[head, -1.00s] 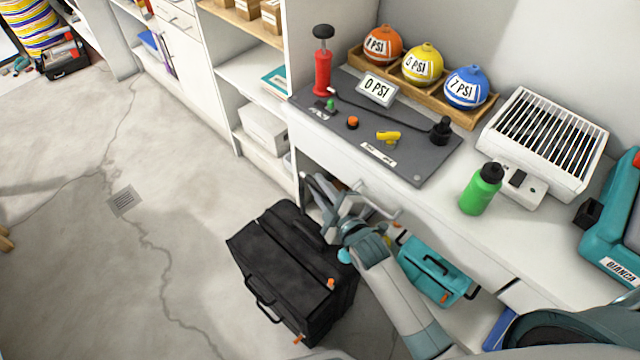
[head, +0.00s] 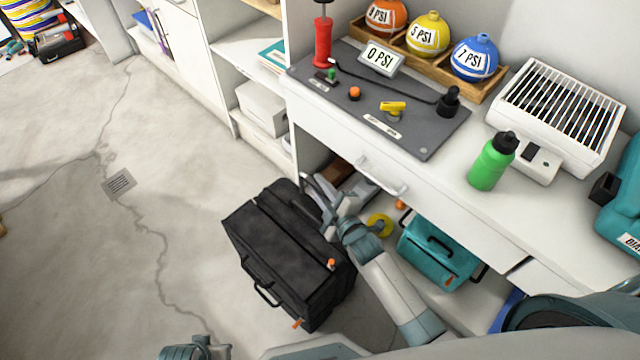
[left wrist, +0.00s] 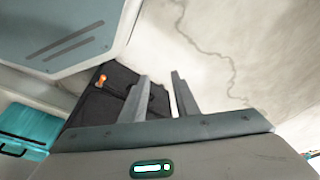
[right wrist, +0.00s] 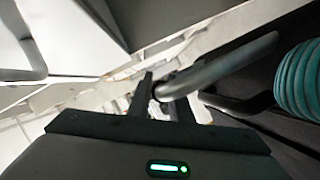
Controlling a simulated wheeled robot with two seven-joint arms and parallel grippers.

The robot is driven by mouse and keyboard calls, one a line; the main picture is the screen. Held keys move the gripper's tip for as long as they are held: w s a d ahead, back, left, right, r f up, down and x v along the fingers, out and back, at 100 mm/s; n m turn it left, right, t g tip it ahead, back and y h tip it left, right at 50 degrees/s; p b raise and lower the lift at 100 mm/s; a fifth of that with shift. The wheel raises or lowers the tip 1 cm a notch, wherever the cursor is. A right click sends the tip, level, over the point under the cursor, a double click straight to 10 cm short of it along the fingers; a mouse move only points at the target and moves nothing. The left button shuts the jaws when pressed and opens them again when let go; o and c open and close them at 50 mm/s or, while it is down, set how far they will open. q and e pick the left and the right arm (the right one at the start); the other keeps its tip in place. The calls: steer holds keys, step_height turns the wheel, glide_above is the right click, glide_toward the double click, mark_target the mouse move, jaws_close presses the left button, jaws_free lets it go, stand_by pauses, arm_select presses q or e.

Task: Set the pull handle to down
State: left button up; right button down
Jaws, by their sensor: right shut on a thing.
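A black suitcase (head: 285,250) stands on the floor in front of the white desk. A grey bar that looks like its pull handle (right wrist: 225,65) crosses the right wrist view. My right gripper (head: 322,192) is beside the suitcase's far upper edge, under the desk front. Its fingers (right wrist: 162,90) are shut on the grey bar. How far the handle stands out of the suitcase is hard to tell, as the gripper covers part of it. My left gripper (left wrist: 160,76) is open and empty, with part of the suitcase (left wrist: 95,105) behind its fingers.
The white drawer handle (head: 385,180) is close to my right gripper. A green bottle (head: 492,163) stands on top.

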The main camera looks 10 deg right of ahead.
steer(key=shift+f, duration=0.4)
arm_select(q)
steer(key=shift+r, duration=0.7)
arm_select(e)
steer(key=c, duration=1.6)
jaws_free()
